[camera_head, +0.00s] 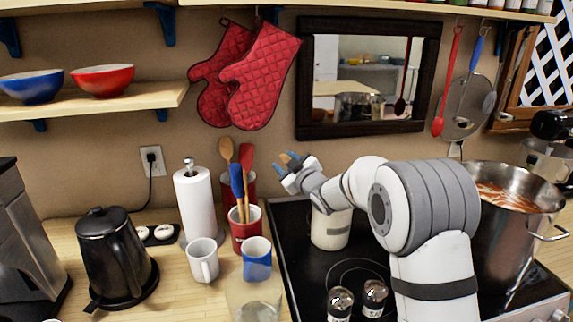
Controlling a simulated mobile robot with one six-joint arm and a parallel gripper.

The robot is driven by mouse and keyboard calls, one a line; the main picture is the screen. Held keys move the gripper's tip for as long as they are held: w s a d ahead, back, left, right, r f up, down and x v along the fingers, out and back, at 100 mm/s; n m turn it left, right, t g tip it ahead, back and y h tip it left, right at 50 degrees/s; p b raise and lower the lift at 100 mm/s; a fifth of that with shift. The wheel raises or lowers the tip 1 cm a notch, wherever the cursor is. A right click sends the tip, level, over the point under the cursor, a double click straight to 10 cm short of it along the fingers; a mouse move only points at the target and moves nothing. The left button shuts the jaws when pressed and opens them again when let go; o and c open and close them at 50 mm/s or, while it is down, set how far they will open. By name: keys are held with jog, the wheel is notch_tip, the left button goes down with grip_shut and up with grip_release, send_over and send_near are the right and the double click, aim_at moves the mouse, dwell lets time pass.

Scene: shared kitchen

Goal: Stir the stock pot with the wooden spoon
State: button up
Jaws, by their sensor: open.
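The lower part of the spoon is hidden by the crock and the other utensils. The stock pot (487,245) is a large steel pot on the right of the stove, holding red-orange stew; my arm partly covers its left side. My gripper (289,158) is open and empty, in the air to the right of the crock, apart from the spoon, its fingers pointing up and left.
Two shakers (357,300) stand on the stove front. Red oven mitts (262,75) hang on the wall above.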

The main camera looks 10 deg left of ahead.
grip_shut()
jog(key=c, duration=0.7)
grip_release()
grip_shut()
jog(key=shift+r, duration=0.1)
jog(key=shift+w+r+p, duration=0.1)
jog(key=shift+r+p, duration=0.3)
jog(key=shift+r, duration=1.05)
